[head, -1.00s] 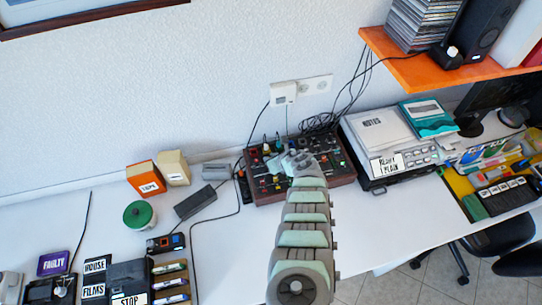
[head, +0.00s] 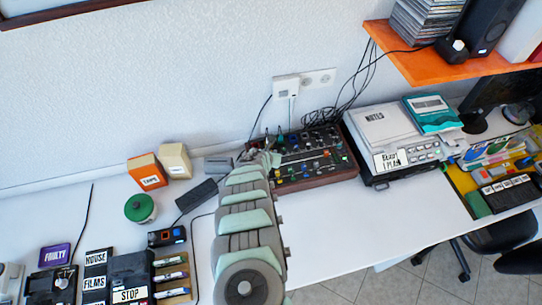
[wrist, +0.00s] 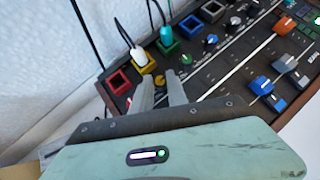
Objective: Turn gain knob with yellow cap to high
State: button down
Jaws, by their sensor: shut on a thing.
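The mixer (head: 318,158) is a dark panel in a brown wooden case on the white desk. In the wrist view, the gain knob with the yellow cap (wrist: 159,80) is at the near end of a row of knobs, below a yellow socket. My gripper (wrist: 160,84) has one finger on each side of this knob and is shut on it. The fingers hide part of the knob, and its pointer cannot be read. In the head view my gripper (head: 268,160) is over the mixer's left end, and my arm hides the knob.
Coloured sockets (wrist: 167,43), some with plugged cables, line the back edge. Blue and orange faders (wrist: 262,85) are to the right. A notes-topped device (head: 385,130) stands right of the mixer.

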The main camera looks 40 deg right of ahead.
jog(key=shift+w+f+m+g+b, duration=0.15)
jog(key=shift+m+g+b, duration=0.15)
jog(key=shift+m+b, duration=0.3)
jog(key=shift+h, duration=0.3)
jog(key=c, duration=1.3)
grip_release()
